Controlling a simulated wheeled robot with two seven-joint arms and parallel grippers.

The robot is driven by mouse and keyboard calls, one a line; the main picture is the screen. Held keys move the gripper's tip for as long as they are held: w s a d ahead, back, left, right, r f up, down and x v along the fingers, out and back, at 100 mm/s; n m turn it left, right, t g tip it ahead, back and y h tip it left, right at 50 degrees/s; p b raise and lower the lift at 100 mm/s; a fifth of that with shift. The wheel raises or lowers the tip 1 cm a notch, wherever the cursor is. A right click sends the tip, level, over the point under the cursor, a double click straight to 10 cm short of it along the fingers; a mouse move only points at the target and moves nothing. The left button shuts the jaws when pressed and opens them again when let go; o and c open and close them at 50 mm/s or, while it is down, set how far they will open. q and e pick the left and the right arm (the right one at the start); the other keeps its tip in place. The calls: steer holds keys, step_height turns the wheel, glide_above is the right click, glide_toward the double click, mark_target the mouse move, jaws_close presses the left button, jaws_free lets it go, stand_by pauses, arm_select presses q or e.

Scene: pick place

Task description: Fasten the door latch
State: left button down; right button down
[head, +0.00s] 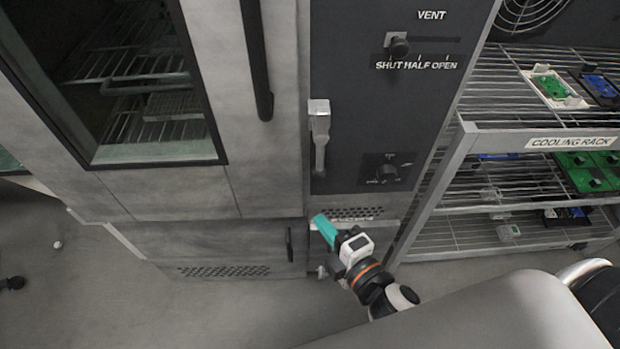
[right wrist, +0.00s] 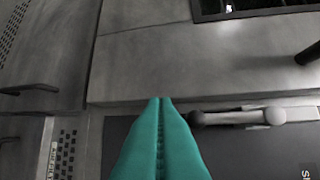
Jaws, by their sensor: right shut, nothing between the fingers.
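The door latch (head: 319,135) is a light grey metal lever on the dark control panel, beside the oven door's (head: 215,190) right edge. Its block is at the top and its arm hangs down. In the right wrist view the latch (right wrist: 240,117) lies sideways, its free end just right of the fingers. My right gripper (head: 322,226) has teal fingers pressed together and empty, below the latch in the head view. In the right wrist view the fingertips (right wrist: 160,100) point toward the oven front; contact with the latch cannot be told. My left gripper is out of view.
A dark vertical door handle (head: 257,60) is left of the latch. The panel carries a vent slider (head: 398,45) above and a round knob (head: 388,171) at lower right. A wire cooling rack (head: 440,185) with several circuit boards stands at right.

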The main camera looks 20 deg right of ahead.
mark_target(316, 172)
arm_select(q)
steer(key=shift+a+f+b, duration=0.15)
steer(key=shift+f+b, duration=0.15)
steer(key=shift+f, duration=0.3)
arm_select(e)
step_height(316, 172, up, 6)
steer(key=n+t, duration=0.1)
steer(key=shift+s+a+r+n+y, duration=0.2)
steer(key=shift+s+a+n+y, duration=0.1)
steer(key=shift+s, duration=0.15)
